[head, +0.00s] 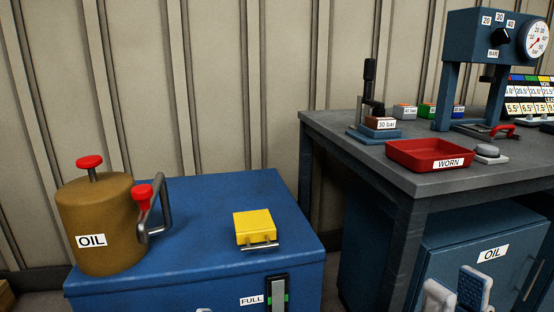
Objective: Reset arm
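My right gripper (456,283) shows at the bottom right, in front of the blue cabinet below the bench. Its two fingertips stand apart with nothing seen between them, and its lower part is cut off by the frame. A small pale tip at the bottom edge, below the blue chest, may be my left gripper (204,310); its state is hidden. The task's arm is not clearly identifiable. An upright black-handled lever device (370,86) stands on the bench with a "30 bar" label. A blue press (451,96) with a dial stands at the back right.
A blue chest (190,222) carries a brown OIL can (98,215) with red knobs and a yellow block (254,226). A red WORN tray (413,153) and several small coloured boxes sit on the grey bench (330,122). An OIL cabinet (440,250) stands below.

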